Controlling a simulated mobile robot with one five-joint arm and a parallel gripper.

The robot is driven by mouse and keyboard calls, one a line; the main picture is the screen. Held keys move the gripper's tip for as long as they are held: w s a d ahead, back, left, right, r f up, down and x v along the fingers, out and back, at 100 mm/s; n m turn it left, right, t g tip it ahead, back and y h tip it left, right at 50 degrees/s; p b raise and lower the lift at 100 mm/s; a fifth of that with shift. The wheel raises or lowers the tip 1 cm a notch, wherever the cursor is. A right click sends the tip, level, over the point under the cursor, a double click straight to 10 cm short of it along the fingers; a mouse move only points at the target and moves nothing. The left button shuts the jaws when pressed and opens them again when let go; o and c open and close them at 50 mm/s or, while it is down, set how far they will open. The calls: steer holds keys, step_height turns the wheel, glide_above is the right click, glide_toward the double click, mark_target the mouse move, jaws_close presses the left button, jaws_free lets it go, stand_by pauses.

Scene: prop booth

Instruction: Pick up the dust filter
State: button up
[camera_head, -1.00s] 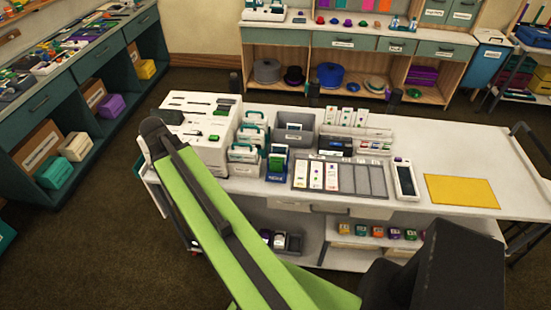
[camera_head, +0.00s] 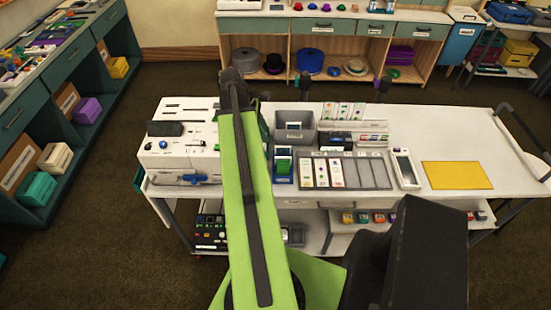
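I cannot make out which item is the dust filter; the items on the white cart (camera_head: 405,119) are small. A grey bin (camera_head: 308,117) on the cart holds a pale labelled item. In front of it stands a blue holder (camera_head: 283,176) with a green item in it. To their right lie a sectioned tray (camera_head: 376,172) with several cards and a white frame-like tray (camera_head: 405,168). My green arm reaches up across the cart and covers part of its left half. My gripper does not show; the arm's far end hides what is behind it.
A white box with slots and tools (camera_head: 178,143) stands at the cart's left end. A yellow mat (camera_head: 456,175) lies on the right, with bare cart top around it. Shelving (camera_head: 335,27) stands behind and a teal workbench (camera_head: 60,70) at left. Carpet lies between.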

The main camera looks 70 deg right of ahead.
steer(key=b, duration=1.1)
glide_toward(282, 157)
steer(key=a+x, duration=0.1)
steer(key=x, duration=0.4)
steer(key=shift+s+d+f+b, duration=0.25)
steer(key=shift+f+b, duration=0.05)
steer(key=shift+b, duration=0.05)
steer(key=b+x, duration=0.4)
steer(key=x, duration=0.1)
steer(key=shift+w+d+b, duration=0.15)
steer(key=shift+d+b, duration=0.15)
steer(key=shift+b, duration=0.05)
steer(key=shift+r, duration=0.1)
jaws_close()
